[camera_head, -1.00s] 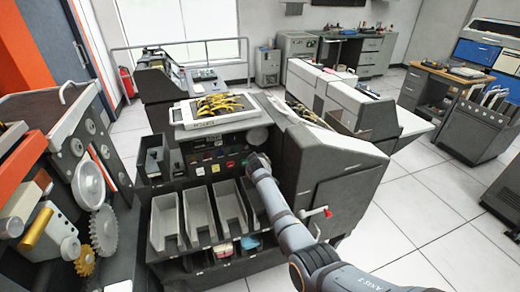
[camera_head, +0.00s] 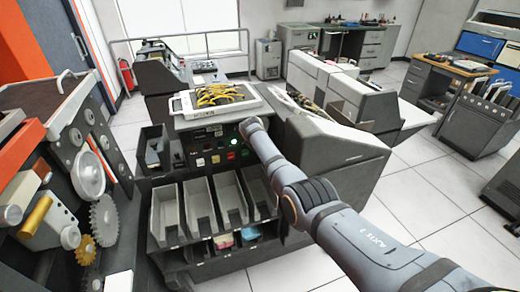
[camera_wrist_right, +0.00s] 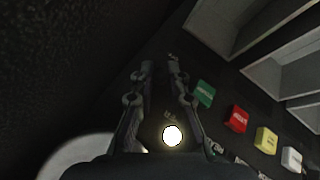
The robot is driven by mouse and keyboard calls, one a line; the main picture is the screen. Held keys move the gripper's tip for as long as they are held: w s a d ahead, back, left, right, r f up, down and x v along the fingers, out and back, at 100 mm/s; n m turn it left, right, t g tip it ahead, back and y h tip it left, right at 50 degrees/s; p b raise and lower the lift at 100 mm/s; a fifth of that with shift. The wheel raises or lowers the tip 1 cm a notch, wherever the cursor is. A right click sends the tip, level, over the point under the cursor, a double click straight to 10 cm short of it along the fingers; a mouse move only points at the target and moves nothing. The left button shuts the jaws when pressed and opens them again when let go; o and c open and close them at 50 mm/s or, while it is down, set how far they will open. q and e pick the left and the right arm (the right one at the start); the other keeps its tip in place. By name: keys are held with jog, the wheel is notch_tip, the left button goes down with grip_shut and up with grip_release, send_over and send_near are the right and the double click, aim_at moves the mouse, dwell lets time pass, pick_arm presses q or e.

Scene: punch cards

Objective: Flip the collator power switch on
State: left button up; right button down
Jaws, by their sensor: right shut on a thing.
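The collator (camera_head: 340,150) stands in the middle of the head view, with a dark control panel on its front. My left gripper is not in view.
A green button (camera_wrist_right: 205,93), a red button (camera_wrist_right: 237,118), a yellow button (camera_wrist_right: 266,140) and a white button (camera_wrist_right: 291,158) sit beside the gripper. Several grey card bins (camera_head: 198,207) are below the panel. A machine with gears (camera_head: 104,220) stands at the left.

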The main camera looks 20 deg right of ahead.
jog(key=c, duration=1.4)
grip_release()
jog(key=shift+o, duration=0.2)
jog(key=v, duration=1.2)
jog(key=shift+a, duration=0.1)
